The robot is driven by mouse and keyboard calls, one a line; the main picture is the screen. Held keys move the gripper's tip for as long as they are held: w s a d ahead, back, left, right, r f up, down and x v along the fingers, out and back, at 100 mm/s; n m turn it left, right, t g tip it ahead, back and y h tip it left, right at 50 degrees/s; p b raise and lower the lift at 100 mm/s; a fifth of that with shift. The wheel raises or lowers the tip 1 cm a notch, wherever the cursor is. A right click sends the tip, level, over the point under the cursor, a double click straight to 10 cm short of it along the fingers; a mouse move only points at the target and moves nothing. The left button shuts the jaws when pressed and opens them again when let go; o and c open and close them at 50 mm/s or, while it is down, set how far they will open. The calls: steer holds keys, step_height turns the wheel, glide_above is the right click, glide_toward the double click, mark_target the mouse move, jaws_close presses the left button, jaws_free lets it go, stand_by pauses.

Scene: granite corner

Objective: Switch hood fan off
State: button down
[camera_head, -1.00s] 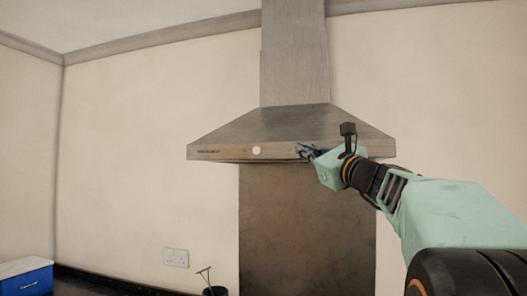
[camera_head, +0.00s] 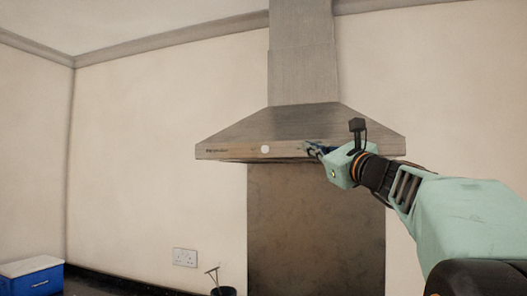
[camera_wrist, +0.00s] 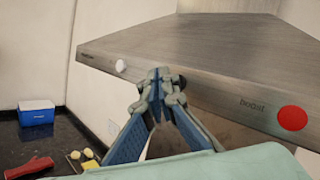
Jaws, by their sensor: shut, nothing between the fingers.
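The range hood (camera_head: 300,122) is a grey metal canopy on the wall, with a chimney above it. A white round control (camera_head: 265,149) sits on its front strip; it also shows in the wrist view (camera_wrist: 121,66). A larger red round control (camera_wrist: 292,118) is on the same strip at the right of the wrist view. My gripper (camera_head: 308,147) is shut and empty, at the front strip to the right of the white control. In the wrist view its fingertips (camera_wrist: 160,76) partly cover a dark round part (camera_wrist: 182,81) on the strip. I cannot tell whether they touch it.
A brown panel (camera_head: 315,230) covers the wall under the hood. Low at the left are a blue box with a white lid (camera_head: 32,278), a wall socket (camera_head: 184,257) and a dark pot (camera_head: 223,291). A red item (camera_wrist: 30,166) lies on the dark counter (camera_wrist: 60,140).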

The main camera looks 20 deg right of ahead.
steer(key=s+a, duration=0.1)
steer(key=s+a+b, duration=0.1)
steer(key=s, duration=0.1)
steer(key=s+a, duration=0.1)
steer(key=shift+s+b, duration=0.3)
steer(key=shift+b, duration=0.05)
